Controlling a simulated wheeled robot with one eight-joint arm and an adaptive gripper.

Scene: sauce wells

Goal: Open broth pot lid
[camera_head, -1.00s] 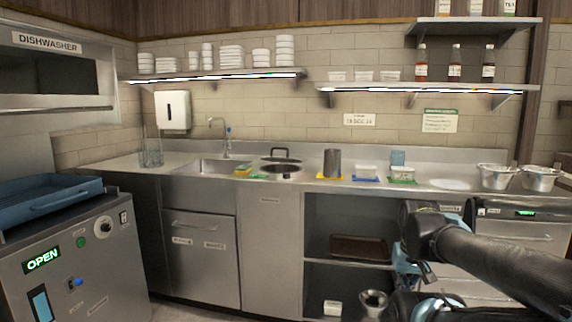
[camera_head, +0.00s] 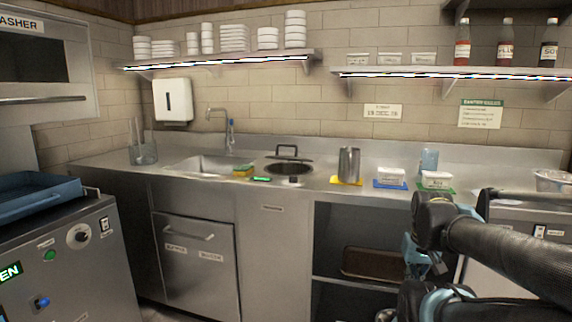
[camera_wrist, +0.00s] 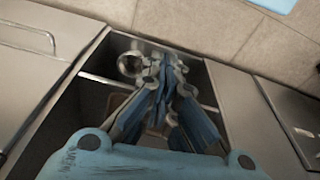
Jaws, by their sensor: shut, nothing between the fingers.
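The broth pot is a round dark well (camera_head: 290,168) sunk in the counter, right of the sink. Its lid (camera_head: 288,155) has a dark loop handle and shows at the well's back edge; how far it covers the well is hard to tell. My gripper (camera_wrist: 158,64) is shut and empty in the wrist view, pointing down over the open shelf bay and floor. In the head view my arm is at the lower right, in front of the counter and well apart from the pot.
A steel canister (camera_head: 348,165) on a yellow mat and white tubs (camera_head: 391,176) stand right of the pot. A sponge (camera_head: 243,171) lies by the sink (camera_head: 205,165). A wall shelf (camera_head: 450,72) hangs above. The dishwasher unit (camera_head: 75,250) stands at left.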

